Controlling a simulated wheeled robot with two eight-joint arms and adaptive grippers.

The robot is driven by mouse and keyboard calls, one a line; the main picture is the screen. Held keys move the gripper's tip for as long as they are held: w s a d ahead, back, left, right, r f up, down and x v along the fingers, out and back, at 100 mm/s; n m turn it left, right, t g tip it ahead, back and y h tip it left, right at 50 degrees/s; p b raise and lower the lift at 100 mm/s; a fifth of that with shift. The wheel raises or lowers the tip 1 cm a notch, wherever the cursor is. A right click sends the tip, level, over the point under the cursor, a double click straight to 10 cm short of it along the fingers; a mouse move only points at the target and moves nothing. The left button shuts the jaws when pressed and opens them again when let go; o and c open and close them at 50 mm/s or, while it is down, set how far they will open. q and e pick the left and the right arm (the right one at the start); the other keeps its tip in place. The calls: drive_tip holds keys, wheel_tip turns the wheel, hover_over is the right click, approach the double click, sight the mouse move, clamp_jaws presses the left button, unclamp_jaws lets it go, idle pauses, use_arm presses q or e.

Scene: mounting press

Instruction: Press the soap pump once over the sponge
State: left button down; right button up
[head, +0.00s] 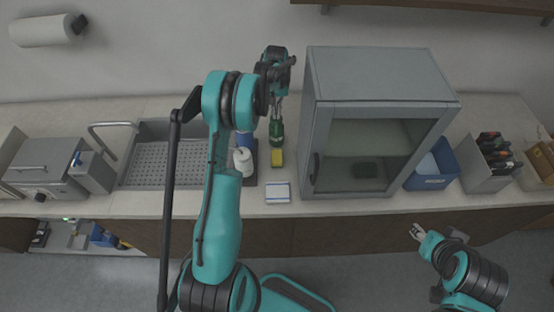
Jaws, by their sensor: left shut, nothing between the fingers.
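A green bottle (276,134), which looks like the soap pump, stands on the counter toward the wall. A yellow sponge (277,158) lies just in front of its base. My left gripper (278,108) is shut and empty, pointing down directly over the top of the bottle. The pump head is hidden behind the fingers, and I cannot tell whether they touch it. My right gripper (416,232) is at the lower right, in front of the counter, with its small fingers apart and empty.
A grey glass-fronted cabinet (380,75) stands close right of the bottle. A sink (150,165), a white bottle (243,162) and a blue item (244,139) are to the left. A blue-and-white pad (278,192) lies at the front edge. A blue bin (433,183) stands right of the cabinet.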

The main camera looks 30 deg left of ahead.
use_arm(q)
drive_tip(key=shift+f+b, duration=0.7)
drive_tip(key=shift+f, duration=0.25)
drive_tip(key=shift+r, duration=0.2)
drive_tip(key=shift+r+p, duration=0.7)
drive_tip(key=shift+r, duration=0.7)
drive_tip(key=shift+r, duration=0.1)
wheel_tip(320, 180, up, 6)
drive_tip(key=p, duration=0.3)
drive_tip(key=shift+f, duration=0.2)
